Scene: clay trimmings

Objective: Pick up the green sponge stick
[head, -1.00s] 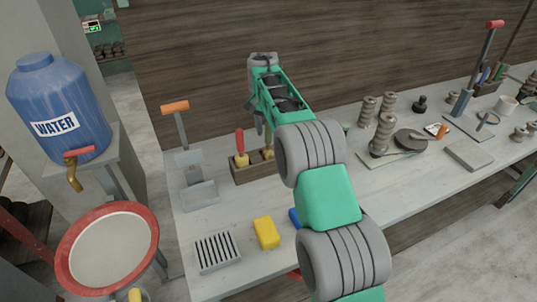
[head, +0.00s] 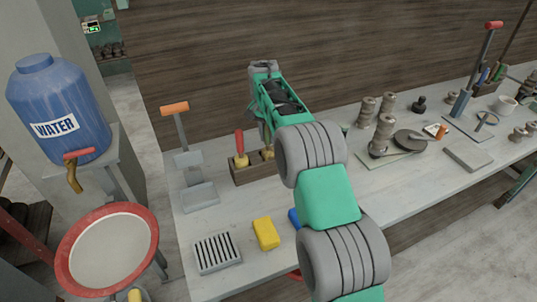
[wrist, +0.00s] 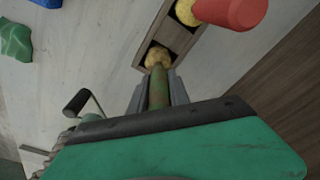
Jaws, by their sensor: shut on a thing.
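The green sponge stick (wrist: 158,88) stands between the two grey fingers of my gripper (wrist: 157,94) in the wrist view. My gripper is shut on its green handle. The stick's yellow sponge end (wrist: 158,56) is at the end slot of a wooden rack (wrist: 146,57); I cannot tell whether it is still down in the slot or just above it. In the head view my arm hides most of the gripper and the stick; the rack (head: 241,179) shows beside the arm.
A yellow sponge (head: 265,233), a slotted grey block (head: 217,252) and an orange-handled tool (head: 175,112) are nearby. Clay stacks (head: 384,130) stand to the right.

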